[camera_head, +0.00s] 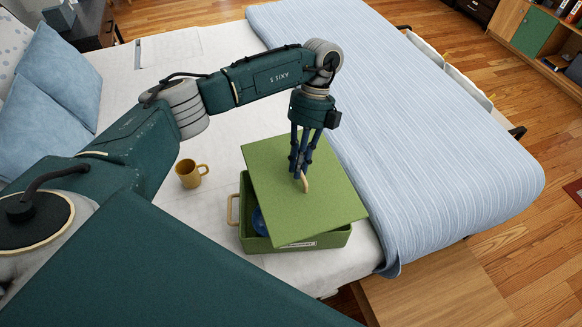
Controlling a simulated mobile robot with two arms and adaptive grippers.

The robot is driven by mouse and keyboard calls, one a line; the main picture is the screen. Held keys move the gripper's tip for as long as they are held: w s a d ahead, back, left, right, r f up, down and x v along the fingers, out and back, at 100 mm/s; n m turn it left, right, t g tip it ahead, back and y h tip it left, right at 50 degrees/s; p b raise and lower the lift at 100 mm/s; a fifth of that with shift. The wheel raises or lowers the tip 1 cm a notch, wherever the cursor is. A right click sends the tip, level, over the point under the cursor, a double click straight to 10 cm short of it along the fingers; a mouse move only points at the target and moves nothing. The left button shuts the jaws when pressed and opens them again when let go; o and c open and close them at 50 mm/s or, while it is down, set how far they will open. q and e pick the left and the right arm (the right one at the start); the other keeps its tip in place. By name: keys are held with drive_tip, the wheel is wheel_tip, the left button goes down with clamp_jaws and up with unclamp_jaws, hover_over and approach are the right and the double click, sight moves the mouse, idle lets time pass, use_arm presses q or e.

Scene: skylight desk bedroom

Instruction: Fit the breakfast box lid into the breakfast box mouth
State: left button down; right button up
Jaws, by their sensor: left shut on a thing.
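The breakfast box lid (267,182) is a flat green square panel with a small tan handle (304,184) near its middle. My left gripper (302,176) comes down from above and is shut on that handle. The lid is over the green breakfast box (301,245) and turned askew to it. Its corners do not line up with the box, and part of the mouth shows at the left. A blue thing (258,222) shows inside the box; the rest of the inside is hidden under the lid. I cannot tell whether the lid touches the rim. My right gripper is not in view.
The box stands on a bed with a white sheet (215,235). A mustard mug (188,175) stands left of the box. A folded blue striped blanket (420,140) lies to the right. Blue pillows (68,80) are at the left. A wooden bench (430,295) is at the front right.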

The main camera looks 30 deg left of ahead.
sight(291, 176)
use_arm(q)
drive_tip(key=n, duration=0.1)
drive_tip(key=n+h, duration=0.1)
drive_tip(key=n, duration=0.1)
drive_tip(key=n+h+p, duration=0.1)
drive_tip(key=shift+s+a+f+n+t, duration=0.25)
drive_tip(key=shift+a+f+n+t, duration=0.05)
drive_tip(key=shift+a+f+n, duration=0.1)
drive_tip(key=n, duration=0.2)
drive_tip(key=shift+a+f+n+t+h, duration=0.1)
drive_tip(key=shift+f+n+t+h, duration=0.2)
drive_tip(key=shift+f+h, duration=0.1)
drive_tip(key=n, duration=0.1)
drive_tip(key=n+t+p, duration=0.1)
drive_tip(key=f+n+h, duration=0.1)
drive_tip(key=n, duration=0.1)
drive_tip(key=shift+s+a, duration=0.2)
drive_tip(key=shift+a, duration=0.05)
drive_tip(key=n, duration=0.1)
drive_tip(key=n+t, duration=0.1)
drive_tip(key=n, duration=0.1)
drive_tip(key=shift+s+a+f+t+h+p, duration=0.1)
drive_tip(key=shift+a+f+t+h+p, duration=0.05)
drive_tip(key=shift+f+t+h+p, duration=0.2)
drive_tip(key=shift+n, duration=0.3)
drive_tip(key=shift+f, duration=0.1)
